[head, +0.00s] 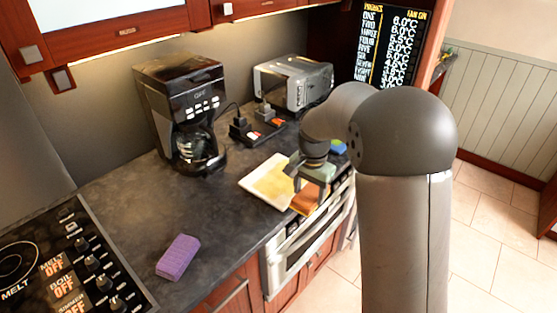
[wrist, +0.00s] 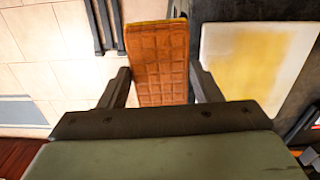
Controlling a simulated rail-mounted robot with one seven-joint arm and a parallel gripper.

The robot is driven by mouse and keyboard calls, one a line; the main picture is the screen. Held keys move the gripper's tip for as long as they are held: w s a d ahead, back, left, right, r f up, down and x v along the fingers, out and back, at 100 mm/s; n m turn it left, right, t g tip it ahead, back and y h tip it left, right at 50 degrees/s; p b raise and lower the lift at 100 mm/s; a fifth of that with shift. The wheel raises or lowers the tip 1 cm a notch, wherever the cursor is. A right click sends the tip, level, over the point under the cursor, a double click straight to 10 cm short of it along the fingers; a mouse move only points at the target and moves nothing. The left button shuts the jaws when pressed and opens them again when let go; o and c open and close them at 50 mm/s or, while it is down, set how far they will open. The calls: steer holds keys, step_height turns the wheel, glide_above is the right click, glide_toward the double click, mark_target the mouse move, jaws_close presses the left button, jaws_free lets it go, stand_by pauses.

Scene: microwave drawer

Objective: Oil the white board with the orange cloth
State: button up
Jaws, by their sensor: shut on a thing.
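The white board (head: 252,186) lies on the dark counter near its front edge, with a large yellow patch over its middle. It also shows at the right of the wrist view (wrist: 217,42). My gripper (head: 312,186) is at the board's front right side, in the head view. It is shut on the orange cloth (head: 304,200), a thick quilted block that sits between the two fingers in the wrist view (wrist: 158,65). In the wrist view the cloth is beside the board, with a strip of dark counter between them. My arm hides part of the board's right side.
A black coffee maker (head: 180,105) and a silver toaster (head: 293,82) stand at the back. A purple sponge (head: 178,257) lies front left, near the stovetop (head: 60,262). A steel drawer front (head: 310,240) is below the counter edge. Counter left of the board is clear.

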steer(key=w+a+r+m+p, duration=0.25)
steer(key=w+a+m, duration=0.35)
steer(key=a+m, duration=0.5)
steer(key=shift+s+f+b, duration=0.1)
steer(key=shift+f+b, duration=2.45)
steer(key=shift+f, duration=0.65)
steer(key=o, duration=0.3)
steer(key=c, duration=0.3)
steer(key=shift+f+b, duration=0.35)
steer(key=shift+f, duration=0.25)
steer(key=shift+d, duration=0.1)
